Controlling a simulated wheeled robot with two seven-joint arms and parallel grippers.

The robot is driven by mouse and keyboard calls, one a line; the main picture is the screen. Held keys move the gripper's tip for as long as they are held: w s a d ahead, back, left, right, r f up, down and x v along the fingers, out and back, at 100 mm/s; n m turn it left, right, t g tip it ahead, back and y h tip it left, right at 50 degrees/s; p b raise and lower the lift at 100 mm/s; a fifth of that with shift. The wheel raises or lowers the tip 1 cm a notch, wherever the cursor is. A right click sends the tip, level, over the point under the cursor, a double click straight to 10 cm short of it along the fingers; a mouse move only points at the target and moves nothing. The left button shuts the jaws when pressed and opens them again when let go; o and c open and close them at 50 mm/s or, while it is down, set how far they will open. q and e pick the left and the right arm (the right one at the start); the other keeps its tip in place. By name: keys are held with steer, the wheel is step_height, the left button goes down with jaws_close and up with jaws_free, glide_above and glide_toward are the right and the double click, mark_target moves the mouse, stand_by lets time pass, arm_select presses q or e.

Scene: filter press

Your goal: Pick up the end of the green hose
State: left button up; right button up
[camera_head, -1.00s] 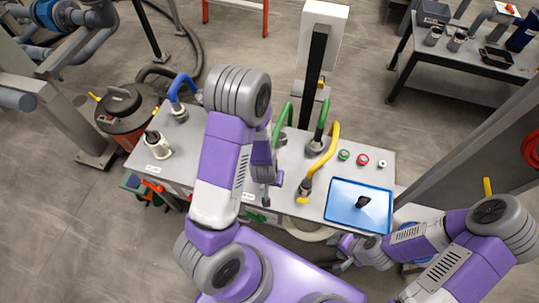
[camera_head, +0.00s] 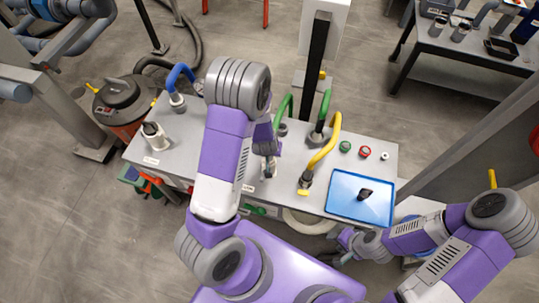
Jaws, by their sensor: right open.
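A green hose stands on the grey worktable, with one arched part (camera_head: 285,107) just right of my left arm and another green part (camera_head: 326,104) rising from a dark fitting beside the post. I cannot tell from this view how the two parts join. My right gripper (camera_head: 332,258) is open and empty in front of the table's front edge, below the blue tray, apart from the hose.
A yellow hose (camera_head: 325,153) stands right of the green one, and a blue hose (camera_head: 178,75) at the left. A blue tray (camera_head: 338,207) holds a small black object (camera_head: 365,194). Green (camera_head: 346,147) and red (camera_head: 365,151) round parts sit behind it. A white-grey fitting (camera_head: 154,137) stands far left.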

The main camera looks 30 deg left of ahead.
arm_select(q)
jaws_close()
stand_by(0.3)
steer(key=shift+r, duration=0.1)
